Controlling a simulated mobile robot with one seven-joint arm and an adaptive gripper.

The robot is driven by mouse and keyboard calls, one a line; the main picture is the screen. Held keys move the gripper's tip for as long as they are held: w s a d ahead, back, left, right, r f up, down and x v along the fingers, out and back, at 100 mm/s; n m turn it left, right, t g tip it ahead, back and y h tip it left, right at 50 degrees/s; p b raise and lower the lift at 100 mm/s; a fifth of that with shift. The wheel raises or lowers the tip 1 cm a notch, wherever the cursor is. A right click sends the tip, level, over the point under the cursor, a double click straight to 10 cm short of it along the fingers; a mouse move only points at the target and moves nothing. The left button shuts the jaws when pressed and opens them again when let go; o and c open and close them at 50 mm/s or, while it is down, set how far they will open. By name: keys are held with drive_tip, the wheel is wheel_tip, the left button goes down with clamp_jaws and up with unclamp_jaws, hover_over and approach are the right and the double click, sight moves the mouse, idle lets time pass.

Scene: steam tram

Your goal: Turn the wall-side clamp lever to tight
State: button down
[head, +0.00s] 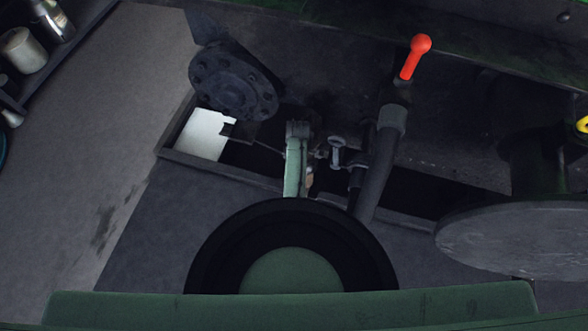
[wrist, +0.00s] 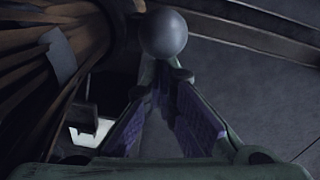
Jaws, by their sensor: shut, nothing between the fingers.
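My gripper (wrist: 160,72) is shut and empty, its purple-padded fingers converging in the wrist view. A smooth grey ball knob (wrist: 163,35) sits right at the fingertips; I cannot tell if they touch it. It looks like a lever's end, but its arm is hidden. In the head view a small grey knobbed lever (head: 337,142) stands beside a dark slanting pipe, just right of a green part that seems to be my gripper (head: 298,135). I cannot tell for sure that both knobs are the same one, or whether the lever is tight.
A red-knobbed handle (head: 416,55) stands at the pipe's top. A dark bolted flange (head: 233,85) is to the left, above a white patch (head: 205,133) in a floor recess. A round grey plate (head: 520,238) is at right. Brown strips (wrist: 45,65) crowd the gripper's left.

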drive_tip(key=shift+s+d+p, duration=0.2)
drive_tip(key=shift+d+p, duration=0.25)
drive_tip(key=shift+d, duration=0.5)
